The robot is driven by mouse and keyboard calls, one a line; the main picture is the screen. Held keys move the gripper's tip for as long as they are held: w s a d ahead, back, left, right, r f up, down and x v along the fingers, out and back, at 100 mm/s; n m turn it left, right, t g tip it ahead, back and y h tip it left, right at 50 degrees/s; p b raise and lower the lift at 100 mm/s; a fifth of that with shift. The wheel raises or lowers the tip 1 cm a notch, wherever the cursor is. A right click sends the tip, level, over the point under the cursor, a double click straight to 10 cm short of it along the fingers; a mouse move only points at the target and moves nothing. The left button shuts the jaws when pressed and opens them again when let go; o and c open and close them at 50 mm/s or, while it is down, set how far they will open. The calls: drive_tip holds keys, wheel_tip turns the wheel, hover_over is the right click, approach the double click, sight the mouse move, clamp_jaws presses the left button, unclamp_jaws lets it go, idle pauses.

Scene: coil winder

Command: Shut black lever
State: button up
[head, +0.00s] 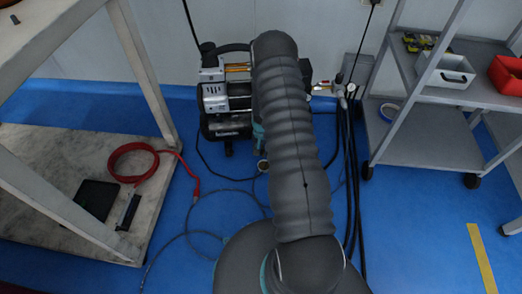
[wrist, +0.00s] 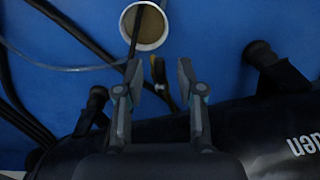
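No black lever shows clearly in either view. In the wrist view, a small yellow-brass fitting (wrist: 158,70) with a thin dark part lies between and just beyond my fingertips. I cannot tell if that dark part is the lever. My gripper (wrist: 159,76) is open, its two fingers apart on either side of the fitting, with no contact visible. A black tank (wrist: 255,135) with pale lettering lies beneath the gripper. In the head view, my arm covers the right part of the compressor (head: 226,92) and hides my gripper.
A round pale cup (wrist: 146,26) stands on the blue floor near the fingertips. Dark hoses (wrist: 20,100) run at the left of the wrist view. A grey shelf cart (head: 425,125) stands at right, a workbench with a lower shelf (head: 45,150) at left.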

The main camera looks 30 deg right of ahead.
clamp_jaws()
drive_tip(key=shift+w+a+m+b, duration=0.25)
drive_tip(key=shift+m+b, duration=0.3)
drive_tip(key=shift+m, duration=0.65)
drive_tip(key=shift+w+a+m+b, duration=0.15)
drive_tip(key=shift+w+m+b, duration=0.3)
drive_tip(key=shift+m, duration=0.75)
drive_tip(key=shift+w+a+m+b, duration=0.2)
drive_tip(key=shift+m+b, duration=0.4)
drive_tip(key=shift+m, duration=0.6)
drive_tip(key=shift+r, duration=0.1)
